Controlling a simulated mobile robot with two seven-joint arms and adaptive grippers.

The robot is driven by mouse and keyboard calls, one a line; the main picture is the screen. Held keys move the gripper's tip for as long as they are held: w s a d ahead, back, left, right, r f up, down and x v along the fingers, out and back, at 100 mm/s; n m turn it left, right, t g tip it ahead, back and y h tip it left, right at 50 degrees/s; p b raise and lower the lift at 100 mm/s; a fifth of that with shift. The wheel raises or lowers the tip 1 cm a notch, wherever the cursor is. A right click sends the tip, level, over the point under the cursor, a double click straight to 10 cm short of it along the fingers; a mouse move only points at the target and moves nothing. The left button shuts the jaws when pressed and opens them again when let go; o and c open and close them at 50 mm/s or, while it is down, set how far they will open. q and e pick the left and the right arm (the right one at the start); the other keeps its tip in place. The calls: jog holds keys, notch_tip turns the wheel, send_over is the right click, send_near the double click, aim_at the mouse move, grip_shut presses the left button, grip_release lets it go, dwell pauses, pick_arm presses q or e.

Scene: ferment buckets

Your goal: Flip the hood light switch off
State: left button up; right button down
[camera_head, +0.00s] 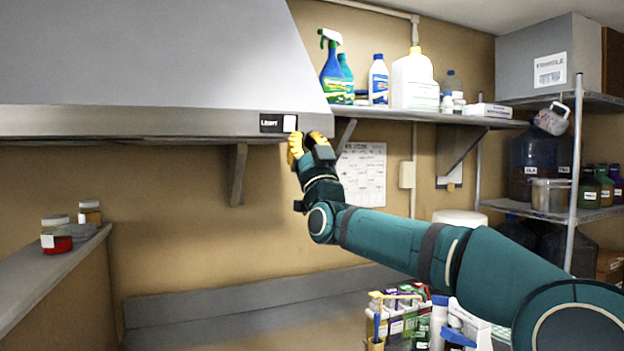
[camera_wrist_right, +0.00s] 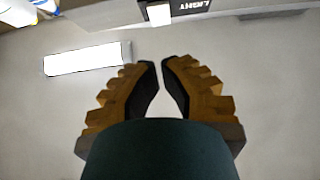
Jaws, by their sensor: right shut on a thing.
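The hood light switch is a white rocker (camera_head: 290,123) on a black plate marked LIGHT, on the front lip of the grey range hood (camera_head: 190,120). In the right wrist view the white switch (camera_wrist_right: 158,13) shows at the top edge, ahead of the fingertips. My right gripper (camera_head: 303,138) is just below and to the right of the switch, its orange fingers pointing up. In the wrist view its fingers (camera_wrist_right: 161,64) are drawn together with a narrow gap, and I see no object between them. Whether they touch the hood cannot be told. My left gripper is out of view.
A wall shelf (camera_head: 430,115) with spray bottles and jugs is right of the hood. A metal rack (camera_head: 578,150) stands at the right. Jars (camera_head: 56,235) sit on a ledge at left. Several bottles (camera_head: 400,310) stand below my right arm.

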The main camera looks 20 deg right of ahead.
jog(key=s+f+b, duration=0.1)
jog(key=s+f, duration=0.2)
jog(key=f, duration=0.2)
jog(key=shift+d+f, duration=0.15)
jog(key=shift+f, duration=0.05)
jog(key=shift+s, duration=0.1)
jog(key=shift+f, duration=0.1)
